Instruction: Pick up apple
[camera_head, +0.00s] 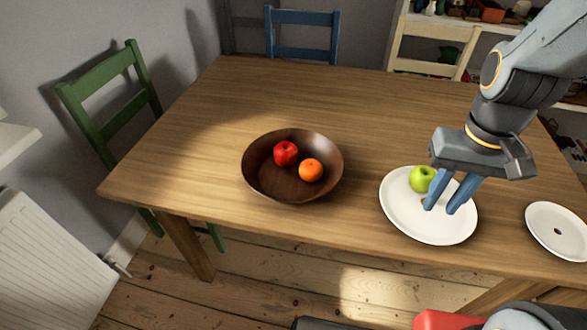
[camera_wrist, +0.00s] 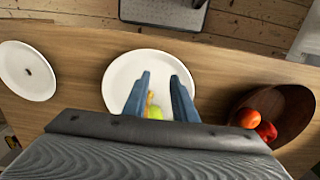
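A green apple (camera_head: 422,178) lies on a white oval plate (camera_head: 398,216) at the table's right side. In the wrist view the apple (camera_wrist: 154,113) shows low between my fingers, partly hidden by my gripper body. My gripper (camera_head: 440,209) points down over the plate with its two blue fingers apart and nothing held between them. In the head view the fingers are in front of the apple and overlap its right edge; I cannot tell whether they touch it. A red apple (camera_head: 285,153) lies in a brown bowl (camera_head: 262,184) left of the plate.
An orange (camera_head: 311,170) lies beside the red apple in the bowl. Another white plate (camera_head: 560,220) stands at the table's right edge. A small yellow-orange thing (camera_wrist: 149,98) shows by the green apple, unclear. The wooden table (camera_head: 200,130) is clear left of the bowl.

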